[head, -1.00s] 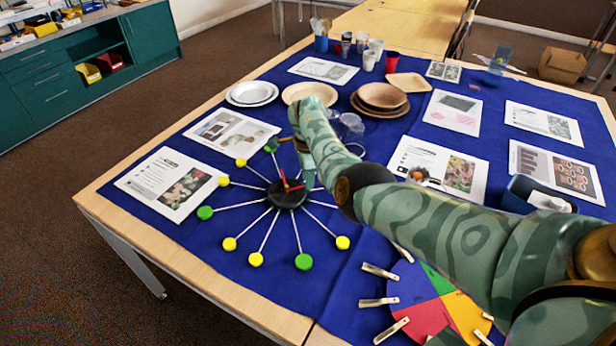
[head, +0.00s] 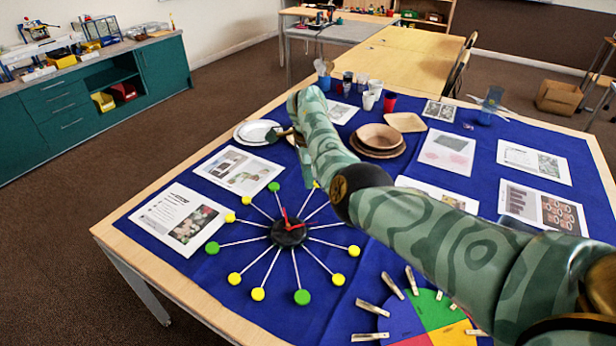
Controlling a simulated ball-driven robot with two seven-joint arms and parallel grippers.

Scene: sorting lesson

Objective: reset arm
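My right arm, in green patterned covering, reaches in from the right across the table in the head view. My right gripper (head: 282,133) is mostly hidden behind its own forearm. The clock has a black centre, red hands, and white spokes with yellow and green ends. My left gripper is out of view.
Printed sheets (head: 183,218) lie on the blue cloth (head: 205,290). White plates (head: 258,132), brown plates (head: 379,139) and cups (head: 375,88) stand at the far side. A coloured wheel with clothespins (head: 437,310) lies at the front. Bare cloth shows left of the wheel.

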